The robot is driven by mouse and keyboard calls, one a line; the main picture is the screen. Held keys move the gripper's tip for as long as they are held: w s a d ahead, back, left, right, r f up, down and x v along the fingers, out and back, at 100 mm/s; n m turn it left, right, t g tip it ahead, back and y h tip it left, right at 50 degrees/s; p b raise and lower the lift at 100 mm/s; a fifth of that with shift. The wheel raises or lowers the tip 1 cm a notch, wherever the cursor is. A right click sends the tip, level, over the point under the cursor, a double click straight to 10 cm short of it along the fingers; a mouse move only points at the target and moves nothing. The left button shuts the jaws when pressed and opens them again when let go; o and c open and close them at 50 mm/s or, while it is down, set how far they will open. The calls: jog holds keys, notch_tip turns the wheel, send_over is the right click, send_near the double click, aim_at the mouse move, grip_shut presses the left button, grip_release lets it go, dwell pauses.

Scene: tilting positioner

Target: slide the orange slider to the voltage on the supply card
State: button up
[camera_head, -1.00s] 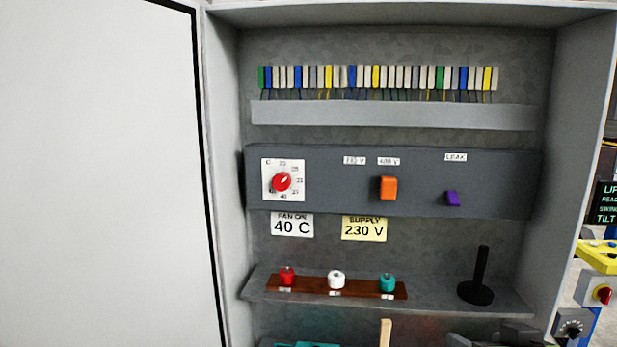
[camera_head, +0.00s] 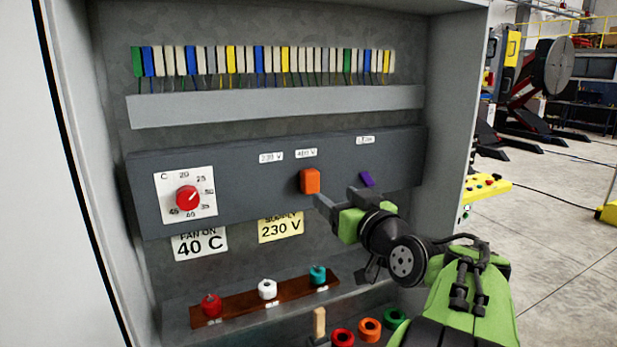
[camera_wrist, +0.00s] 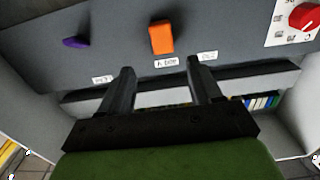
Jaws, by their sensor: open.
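The orange slider (camera_head: 310,181) sits on the dark grey panel below the 400 V label (camera_head: 306,153). The 230 V label (camera_head: 271,157) is to its left in the head view. The yellow supply card (camera_head: 281,227) below the panel reads 230 V. My gripper (camera_head: 338,199) is in front of the panel, just right of and slightly below the slider. In the wrist view, which is upside down, the open, empty fingers (camera_wrist: 160,68) point toward the slider (camera_wrist: 162,37), with a gap between them and it. The 230 V label (camera_wrist: 207,55) is to the right there.
A red dial (camera_head: 187,198) is at the panel's left; a purple lever (camera_head: 367,179) is close beyond my gripper. A fan card (camera_head: 200,243) reads 40 C. Below, a brown rack (camera_head: 240,301) holds red, white and teal knobbed pieces. The cabinet's right wall (camera_head: 455,130) stands near my arm.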

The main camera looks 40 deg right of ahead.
aim_at(313, 182)
jog(key=p+x, duration=0.2)
jog(key=x, duration=0.7)
jog(key=shift+w+p, duration=0.35)
jog(key=shift+p, duration=0.05)
jog(key=shift+w, duration=0.5)
jog(key=shift+s, duration=0.15)
jog(key=shift+c, duration=1.1)
grip_shut()
